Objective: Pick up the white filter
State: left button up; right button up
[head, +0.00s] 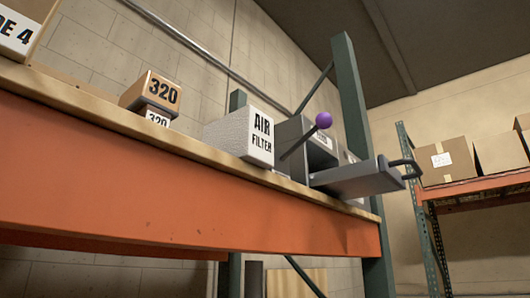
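The white filter (238,136) is a white speckled block with "AIR FILTER" in black on its right-hand face. It sits on the wooden shelf top (185,143), right of the middle of the shelf, and looks upright. Its underside and back are hidden. Neither of my grippers shows in the head view.
Left of the filter stand stacked tan blocks marked 320 (152,92) and a box (22,30). Close on its right is a grey metal unit (319,150) with a purple-knobbed lever (323,120) and a protruding tray (357,178). An orange beam (180,200) fronts the shelf.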

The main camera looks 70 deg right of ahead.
aim_at(246, 134)
jog(key=z, duration=0.4)
jog(key=k+l+z, duration=0.1)
jog(key=z, duration=0.75)
jog(key=l+z, duration=0.15)
jog(key=z, duration=0.25)
jog(key=l+u, duration=0.15)
jog(key=u, duration=0.25)
jog(key=l+u, duration=0.2)
jog(key=u, duration=0.25)
jog(key=l+u, duration=0.15)
jog(key=u, duration=0.25)
jog(key=l+u, duration=0.15)
jog(key=u, duration=0.25)
jog(key=k+j, duration=0.05)
